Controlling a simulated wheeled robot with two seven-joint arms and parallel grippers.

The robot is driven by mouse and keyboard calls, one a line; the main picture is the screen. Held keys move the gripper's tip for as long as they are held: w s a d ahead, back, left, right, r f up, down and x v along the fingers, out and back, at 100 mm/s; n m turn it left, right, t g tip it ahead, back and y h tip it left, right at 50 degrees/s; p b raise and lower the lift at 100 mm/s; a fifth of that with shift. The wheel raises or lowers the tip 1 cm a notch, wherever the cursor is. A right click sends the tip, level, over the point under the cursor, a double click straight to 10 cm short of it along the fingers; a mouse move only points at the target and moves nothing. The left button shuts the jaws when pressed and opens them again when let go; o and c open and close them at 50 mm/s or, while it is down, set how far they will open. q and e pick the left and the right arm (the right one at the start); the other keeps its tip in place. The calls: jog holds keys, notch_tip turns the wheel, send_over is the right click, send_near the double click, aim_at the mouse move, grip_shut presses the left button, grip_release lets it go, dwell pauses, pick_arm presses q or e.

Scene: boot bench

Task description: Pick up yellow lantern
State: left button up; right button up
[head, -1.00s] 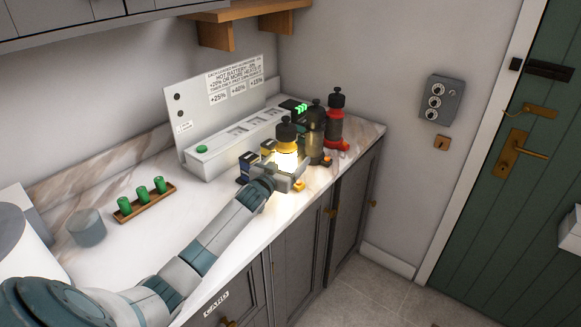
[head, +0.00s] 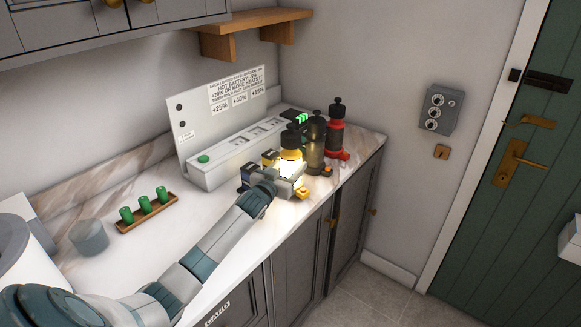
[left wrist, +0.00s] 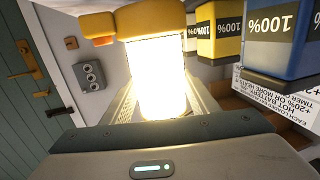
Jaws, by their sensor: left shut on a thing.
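The yellow lantern (head: 291,147) has a dark cap, a yellow collar and a brightly glowing body. It stands upright at the front of the marble counter's right half. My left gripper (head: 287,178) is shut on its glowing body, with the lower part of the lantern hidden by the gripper. In the left wrist view the lit body (left wrist: 160,75) sits between the two fingers. My right gripper is not in view.
A dark olive lantern (head: 316,140) and a red lantern (head: 336,125) stand close to the right. A grey charging station (head: 212,165) is behind. Battery blocks (left wrist: 220,32) stand close by. A tray of green cylinders (head: 147,209) lies left.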

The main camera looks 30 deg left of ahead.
aim_at(290, 157)
pick_arm(q)
notch_tip(290, 157, up, 3)
jog(key=shift+p, duration=0.9)
jog(key=d+r+p, duration=0.6)
jog(key=d+p, duration=0.1)
jog(key=d, duration=0.4)
jog(key=shift+w+d+r, duration=0.3)
jog(key=shift+w+d, duration=0.05)
jog(key=shift+w, duration=0.05)
jog(key=shift+f, duration=0.1)
jog(key=s+d+f+h+b, duration=0.1)
jog(key=s+d+f+b, duration=0.2)
jog(key=s+d+b, duration=0.4)
jog(key=s+d+f+m+h+b, duration=0.1)
jog(key=s+d+f+b, duration=0.3)
jog(key=s, duration=1.3)
jog(key=d+b, duration=0.4)
jog(key=d, duration=0.2)
jog(key=shift+s+f, duration=0.3)
jog(key=shift+d, duration=0.2)
